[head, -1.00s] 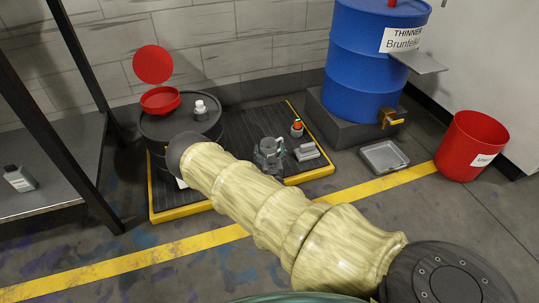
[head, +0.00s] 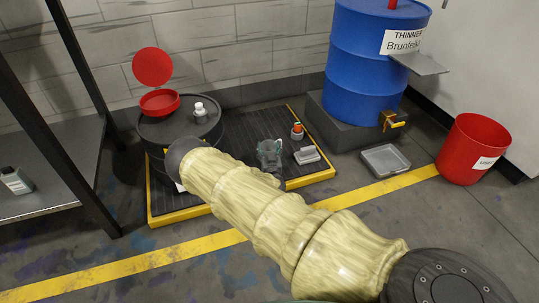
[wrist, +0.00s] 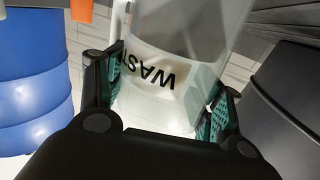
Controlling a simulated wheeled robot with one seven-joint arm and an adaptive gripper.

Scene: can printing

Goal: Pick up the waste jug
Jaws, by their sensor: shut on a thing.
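The waste jug (wrist: 182,35) is translucent white, with a label reading "WAST", and fills the middle of the wrist view. My gripper (wrist: 165,88) is shut on it, with a dark finger with teal pads on each side of its body. I cannot tell whether the jug's base is clear of the pallet.
The blue thinner drum (head: 365,65), tray (head: 385,160) and red bin (head: 470,150) stand further right.

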